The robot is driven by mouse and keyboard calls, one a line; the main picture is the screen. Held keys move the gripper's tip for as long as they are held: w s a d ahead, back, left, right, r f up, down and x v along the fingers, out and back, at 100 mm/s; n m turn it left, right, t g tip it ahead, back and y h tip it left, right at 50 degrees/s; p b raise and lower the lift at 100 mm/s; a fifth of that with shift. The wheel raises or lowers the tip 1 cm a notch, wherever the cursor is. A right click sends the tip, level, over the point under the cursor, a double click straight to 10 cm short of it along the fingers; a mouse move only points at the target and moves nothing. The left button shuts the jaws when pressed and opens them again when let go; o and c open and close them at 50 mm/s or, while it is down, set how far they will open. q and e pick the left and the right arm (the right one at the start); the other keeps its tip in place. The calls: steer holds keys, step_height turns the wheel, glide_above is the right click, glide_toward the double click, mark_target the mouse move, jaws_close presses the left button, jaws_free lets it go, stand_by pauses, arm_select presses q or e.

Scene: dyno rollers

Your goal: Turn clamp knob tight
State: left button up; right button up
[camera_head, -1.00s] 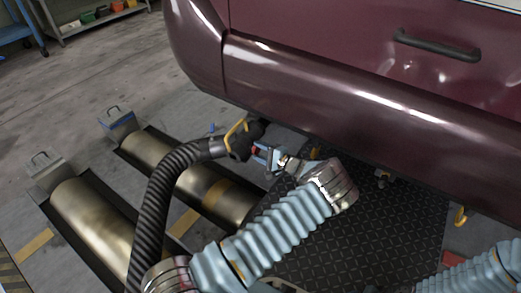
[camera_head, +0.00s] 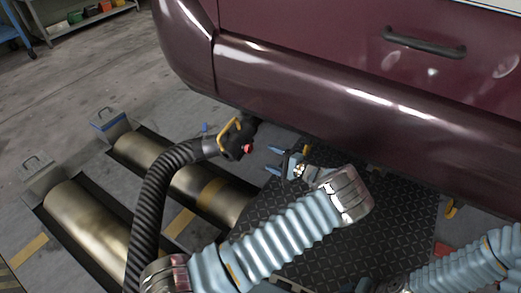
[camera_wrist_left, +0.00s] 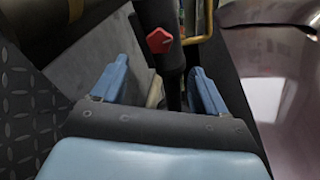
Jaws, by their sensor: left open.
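The red clamp knob (camera_head: 248,149) sits on the black nozzle (camera_head: 232,142) at the end of a ribbed black hose (camera_head: 160,190). A yellow handle (camera_head: 231,130) stands on the nozzle. My left gripper (camera_head: 273,160) is open and empty, a short way right of the knob, its blue fingers pointing toward it. In the left wrist view the knob (camera_wrist_left: 159,40) shows beyond the two open blue fingers (camera_wrist_left: 155,85), apart from them. My right gripper is not in view; only part of my right arm shows at the lower right.
The maroon car's (camera_head: 330,85) lower side hangs close above the nozzle and gripper. Metal rollers (camera_head: 90,225) lie in the floor at the left. A black tread plate (camera_head: 330,240) lies under my left arm. Open floor is at the far left.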

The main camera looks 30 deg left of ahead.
arm_select(q)
steer(key=shift+v, duration=2.05)
